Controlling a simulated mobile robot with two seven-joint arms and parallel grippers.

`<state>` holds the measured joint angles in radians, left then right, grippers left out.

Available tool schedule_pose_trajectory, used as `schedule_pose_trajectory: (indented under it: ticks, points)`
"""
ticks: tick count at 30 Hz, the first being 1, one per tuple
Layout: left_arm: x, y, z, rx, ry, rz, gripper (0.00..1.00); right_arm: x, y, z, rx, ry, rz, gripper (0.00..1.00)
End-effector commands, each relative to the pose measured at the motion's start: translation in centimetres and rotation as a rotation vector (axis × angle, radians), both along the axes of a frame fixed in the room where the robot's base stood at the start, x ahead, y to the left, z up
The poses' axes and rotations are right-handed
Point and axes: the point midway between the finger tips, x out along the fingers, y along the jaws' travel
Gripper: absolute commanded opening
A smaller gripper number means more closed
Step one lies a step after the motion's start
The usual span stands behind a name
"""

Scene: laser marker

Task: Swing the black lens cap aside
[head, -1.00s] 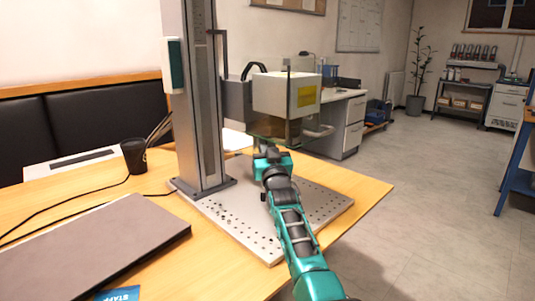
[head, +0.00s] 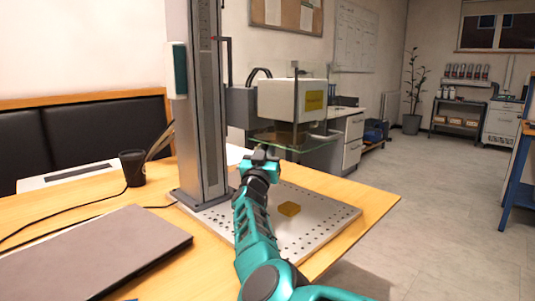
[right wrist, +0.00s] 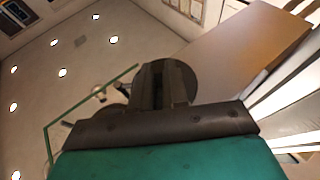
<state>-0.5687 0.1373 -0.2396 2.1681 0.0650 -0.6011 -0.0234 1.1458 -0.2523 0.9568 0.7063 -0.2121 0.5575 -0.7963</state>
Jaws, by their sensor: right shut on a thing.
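The laser marker's white head box (head: 292,99) with a yellow label hangs from a grey column (head: 203,110). Clear panels with greenish edges stand around the space under it. My right gripper (head: 262,154) is raised to just below the box's left part. In the right wrist view its dark fingers (right wrist: 160,84) are shut, with a round dark disc, the black lens cap (right wrist: 183,78), right at them. In the head view the cap cannot be told apart from the gripper. My left gripper is not in view.
A closed laptop (head: 95,255), a black cup (head: 133,167) and cables lie on the wooden table (head: 75,205). The floor to the right is free.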

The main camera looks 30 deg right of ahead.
Motion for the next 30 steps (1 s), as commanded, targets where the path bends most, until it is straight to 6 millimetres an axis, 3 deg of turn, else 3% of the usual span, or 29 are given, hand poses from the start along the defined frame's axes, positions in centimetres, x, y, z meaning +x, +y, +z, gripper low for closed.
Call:
schedule_pose_trajectory:
  ticks: [16,17,24,30]
  points:
    - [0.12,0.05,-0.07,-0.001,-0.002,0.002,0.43,0.11,0.0,0.09,-0.002,0.0,-0.022,0.0]
    - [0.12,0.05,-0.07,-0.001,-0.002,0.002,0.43,0.11,0.0,0.09,-0.002,0.0,-0.022,0.15]
    - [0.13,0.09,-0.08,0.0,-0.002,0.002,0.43,0.09,-0.04,0.05,-0.001,-0.001,-0.023,0.38]
    - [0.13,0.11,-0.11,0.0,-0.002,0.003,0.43,0.08,-0.06,0.03,-0.001,-0.001,-0.023,0.4]
